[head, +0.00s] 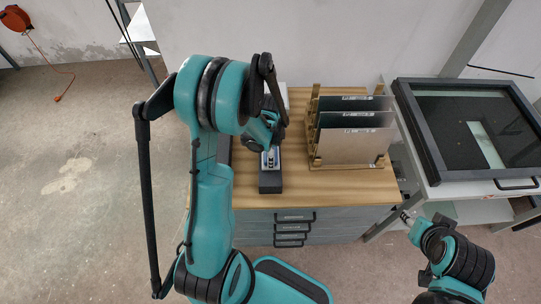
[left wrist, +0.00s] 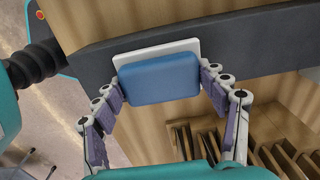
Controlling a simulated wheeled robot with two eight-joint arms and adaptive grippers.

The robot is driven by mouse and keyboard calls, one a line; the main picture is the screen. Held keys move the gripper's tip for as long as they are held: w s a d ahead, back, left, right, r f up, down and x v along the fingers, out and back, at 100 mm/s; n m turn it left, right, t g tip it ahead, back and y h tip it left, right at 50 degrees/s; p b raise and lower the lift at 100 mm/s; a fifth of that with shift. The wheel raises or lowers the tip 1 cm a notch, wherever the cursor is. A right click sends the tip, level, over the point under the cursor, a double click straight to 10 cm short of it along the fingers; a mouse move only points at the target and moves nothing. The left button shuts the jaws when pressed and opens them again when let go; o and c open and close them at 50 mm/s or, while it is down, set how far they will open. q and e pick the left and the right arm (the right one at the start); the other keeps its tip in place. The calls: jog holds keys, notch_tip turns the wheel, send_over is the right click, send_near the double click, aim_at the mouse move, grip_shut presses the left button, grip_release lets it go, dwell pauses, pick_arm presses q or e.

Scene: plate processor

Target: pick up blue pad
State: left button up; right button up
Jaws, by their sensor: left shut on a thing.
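The blue pad (left wrist: 160,80) is a rounded block with a white plate behind it, against a dark grey bar (left wrist: 245,42) in the left wrist view. My left gripper (left wrist: 161,84) is shut on the pad, with one finger at each short side. In the head view the left gripper (head: 269,154) points down over the dark block (head: 270,184) on the wooden table, and the pad is mostly hidden there. My right gripper (head: 404,215) is at the lower right, beside the table and apart from the pad; its fingers are too small to judge.
A wooden rack (head: 314,158) holding several upright plates (head: 352,146) stands right of the left gripper on the table (head: 340,190). A dark-framed machine (head: 432,165) stands further right. Grey drawers (head: 291,230) are below the tabletop. The front right of the tabletop is clear.

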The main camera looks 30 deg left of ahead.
pick_arm(q)
jog(key=shift+s, duration=0.1)
jog(key=shift+r, duration=0.25)
jog(key=r, duration=0.2)
jog(key=r+p, duration=0.1)
jog(key=r, duration=0.1)
jog(key=shift+d, duration=0.4)
jog(key=w+d+r+p, duration=0.2)
jog(key=d+r, duration=0.4)
jog(key=d, duration=0.4)
jog(key=shift+w+d+r, duration=0.15)
jog(key=shift+w+d, duration=0.15)
jog(key=shift+d, duration=0.05)
